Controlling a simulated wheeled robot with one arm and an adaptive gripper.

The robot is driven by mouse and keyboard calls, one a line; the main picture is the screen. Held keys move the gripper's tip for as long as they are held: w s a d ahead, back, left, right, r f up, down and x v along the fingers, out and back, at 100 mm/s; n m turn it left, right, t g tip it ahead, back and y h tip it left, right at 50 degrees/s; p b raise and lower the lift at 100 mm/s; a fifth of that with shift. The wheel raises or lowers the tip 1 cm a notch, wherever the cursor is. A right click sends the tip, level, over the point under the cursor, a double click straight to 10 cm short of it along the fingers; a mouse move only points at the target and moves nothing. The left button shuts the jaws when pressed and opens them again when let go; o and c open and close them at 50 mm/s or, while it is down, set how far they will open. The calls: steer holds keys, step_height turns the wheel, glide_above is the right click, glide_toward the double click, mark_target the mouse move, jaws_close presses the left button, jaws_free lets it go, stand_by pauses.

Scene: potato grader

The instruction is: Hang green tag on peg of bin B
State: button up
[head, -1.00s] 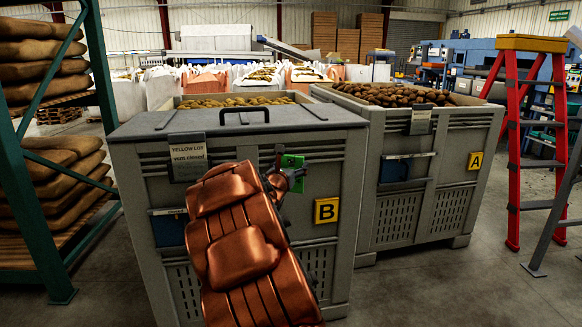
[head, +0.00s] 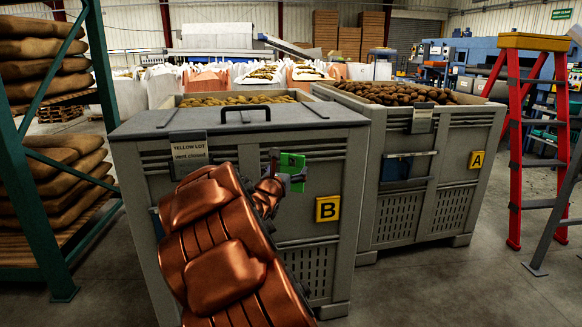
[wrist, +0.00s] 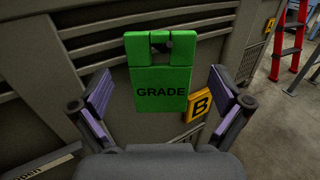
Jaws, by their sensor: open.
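The green tag (wrist: 160,92), lettered GRADE, is upright against the front of bin B (head: 335,160) in the wrist view. It also shows in the head view (head: 292,163), left of and above the yellow B plate. A dark piece shows in the notch at the tag's top; I cannot tell for sure that it is the peg. My gripper (wrist: 160,105) is open, with a finger on each side of the tag and a visible gap to both. In the head view my gripper (head: 277,186) is partly hidden by my arm.
Bin B has a lid with a black handle (head: 245,108) and a YELLOW LOT card (head: 188,150). Bin A (head: 440,165), full of potatoes, stands close on the right. A green rack (head: 45,240) with sacks is at left, a red ladder (head: 513,150) at right.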

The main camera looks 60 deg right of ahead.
steer(key=v, duration=0.7)
steer(key=shift+a, duration=0.25)
steer(key=shift+s, duration=0.15)
steer(key=s+a+r+m+g+y+p, duration=0.3)
steer(key=s+a+r+m+g+p, duration=0.5)
steer(key=s+r+m+p, duration=0.7)
steer(key=s+a+r+m+y+p, duration=0.1)
steer(key=a+p, duration=0.5)
steer(key=a, duration=0.6)
steer(key=s+a+r+m+y+p, duration=0.1)
steer(key=s+a+m+y+p, duration=0.2)
steer(key=a, duration=1)
steer(key=s+a+r+m+t+y+p, duration=0.1)
steer(key=s+a+y+p, duration=0.4)
steer(key=a+y+p, duration=0.5)
steer(key=a+m, duration=0.1)
steer(key=a, duration=0.2)
steer(key=shift+a+r+p, duration=0.25)
steer(key=shift+r+p, duration=0.15)
